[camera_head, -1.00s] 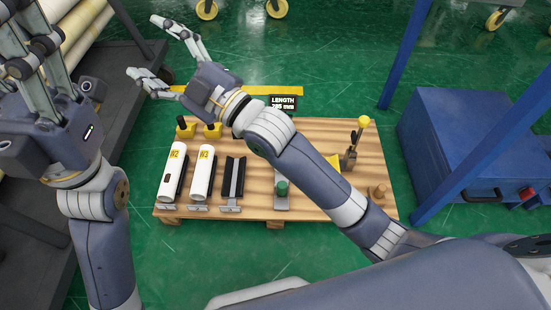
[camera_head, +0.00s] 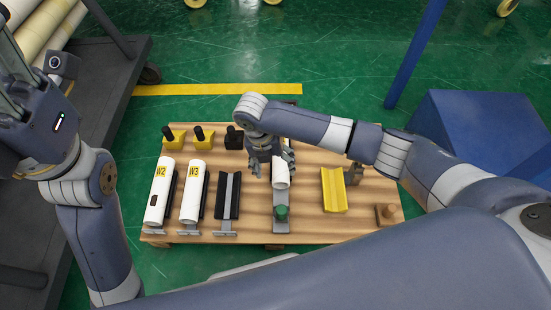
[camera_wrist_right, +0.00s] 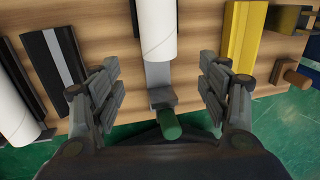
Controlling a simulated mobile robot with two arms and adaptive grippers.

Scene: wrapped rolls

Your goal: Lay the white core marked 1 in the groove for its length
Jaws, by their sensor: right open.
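A white core (camera_head: 281,172) lies on a grey cradle (camera_head: 282,222) with a green knob, its number not visible. My right gripper (camera_head: 268,166) is over it, open. In the right wrist view the same white core (camera_wrist_right: 157,30) lies ahead, between the spread fingers (camera_wrist_right: 160,95) but not touched by them. An empty black groove with a grey strip (camera_head: 228,195) lies left of the cradle. A yellow groove (camera_head: 334,190) lies to the right, also empty. My left gripper (camera_head: 42,115) is at the left edge, its fingers mostly cut off.
White cores marked W2 (camera_head: 158,190) and W3 (camera_head: 193,190) lie at the left of the wooden pallet (camera_head: 310,232). Yellow and black handled blocks (camera_head: 203,137) stand along its back. A blue box (camera_head: 470,135) is at the right, a dark rack (camera_head: 110,90) at the left.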

